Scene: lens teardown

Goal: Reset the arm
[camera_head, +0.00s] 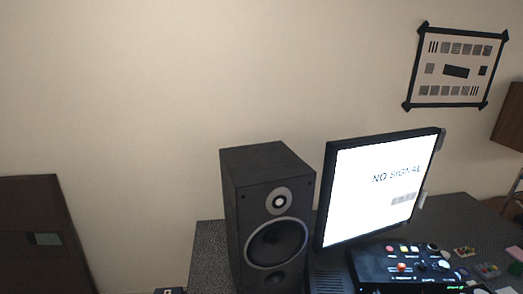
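Neither of my arms nor my grippers shows in the head view. The view looks over the back of a dark desk (209,240) toward a beige wall. Whether the grippers are open or shut is not shown.
A black speaker (235,200) stands upright on the desk, left of a monitor (375,200) reading "NO SIGNAL". A control panel with knobs (405,264) lies before the monitor. Small coloured items (488,269) lie at the right. A test chart (456,70) hangs on the wall.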

